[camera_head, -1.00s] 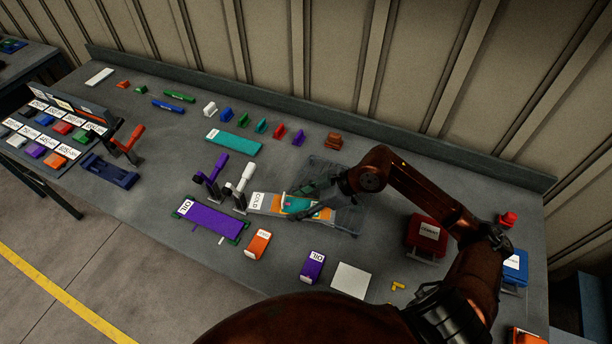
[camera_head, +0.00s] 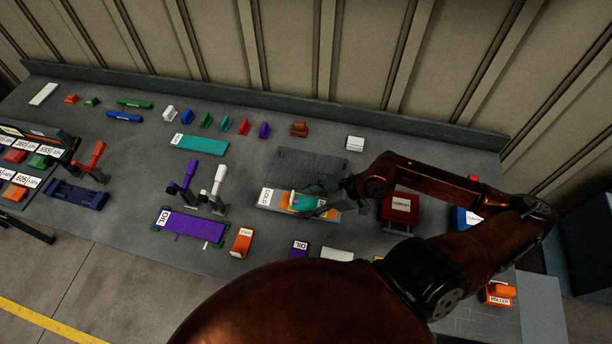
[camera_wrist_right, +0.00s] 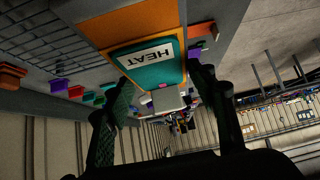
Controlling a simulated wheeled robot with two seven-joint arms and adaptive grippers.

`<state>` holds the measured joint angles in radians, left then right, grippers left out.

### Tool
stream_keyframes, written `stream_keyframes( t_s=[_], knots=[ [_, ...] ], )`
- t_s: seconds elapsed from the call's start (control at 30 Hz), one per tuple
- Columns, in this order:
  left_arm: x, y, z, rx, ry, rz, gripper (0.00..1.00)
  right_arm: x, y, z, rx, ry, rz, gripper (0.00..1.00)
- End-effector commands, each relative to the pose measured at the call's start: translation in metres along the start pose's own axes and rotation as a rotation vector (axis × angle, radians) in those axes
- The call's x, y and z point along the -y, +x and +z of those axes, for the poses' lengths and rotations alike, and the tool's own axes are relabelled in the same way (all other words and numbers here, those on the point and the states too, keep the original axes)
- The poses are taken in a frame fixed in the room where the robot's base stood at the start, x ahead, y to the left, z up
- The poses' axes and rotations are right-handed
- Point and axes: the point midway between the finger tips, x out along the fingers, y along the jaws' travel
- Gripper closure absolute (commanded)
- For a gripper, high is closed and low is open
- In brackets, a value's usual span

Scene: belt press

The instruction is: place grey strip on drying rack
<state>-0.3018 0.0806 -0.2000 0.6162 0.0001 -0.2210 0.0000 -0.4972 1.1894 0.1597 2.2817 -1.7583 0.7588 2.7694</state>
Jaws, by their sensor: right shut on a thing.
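My right gripper (camera_head: 328,192) is low at the HEAT plate (camera_head: 306,201), which has a teal top and an orange base. The plate is over a light grey strip-like bed (camera_head: 268,205) with a COLD label. I cannot tell whether a separate grey strip lies there. The drying rack seems to be the dark wire grid (camera_head: 300,165) just behind; its bars show in the right wrist view (camera_wrist_right: 35,40). My left gripper is not visible.
Purple (camera_head: 183,178) and white (camera_head: 217,185) upright clamps stand left of the COLD bed. A purple OIL strip (camera_head: 192,227) lies in front of them. A red box (camera_head: 400,206) is close to the right, beneath my arm. A teal strip (camera_head: 205,144) lies behind.

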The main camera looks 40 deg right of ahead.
Motion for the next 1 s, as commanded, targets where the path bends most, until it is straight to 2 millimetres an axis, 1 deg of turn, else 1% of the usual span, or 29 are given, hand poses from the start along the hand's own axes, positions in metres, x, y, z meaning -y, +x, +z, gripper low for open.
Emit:
stream_keyframes(
  t_s=[0.03, 0.2, 0.33, 0.43, 0.57, 0.83, 1.0],
  knots=[
    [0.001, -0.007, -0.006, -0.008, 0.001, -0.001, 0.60, 0.005, -0.009, 0.004, 0.006, 0.006, 0.005, 0.83],
    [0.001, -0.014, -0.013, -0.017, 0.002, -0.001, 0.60, 0.013, -0.024, 0.012, 0.007, 0.016, 0.018, 0.83],
    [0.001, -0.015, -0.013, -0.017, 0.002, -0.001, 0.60, 0.015, -0.028, 0.015, 0.006, 0.020, 0.023, 0.83],
    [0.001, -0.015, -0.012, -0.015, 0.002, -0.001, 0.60, 0.007, -0.024, 0.016, 0.005, 0.018, 0.024, 0.83],
    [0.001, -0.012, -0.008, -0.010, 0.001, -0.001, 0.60, -0.016, -0.009, 0.017, 0.004, 0.018, 0.027, 0.83],
    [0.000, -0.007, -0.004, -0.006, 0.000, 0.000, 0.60, -0.073, 0.026, 0.019, 0.001, 0.020, 0.028, 0.83],
    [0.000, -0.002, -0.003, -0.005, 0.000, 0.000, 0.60, -0.095, 0.054, 0.036, 0.001, 0.023, 0.027, 0.83]
  ],
)
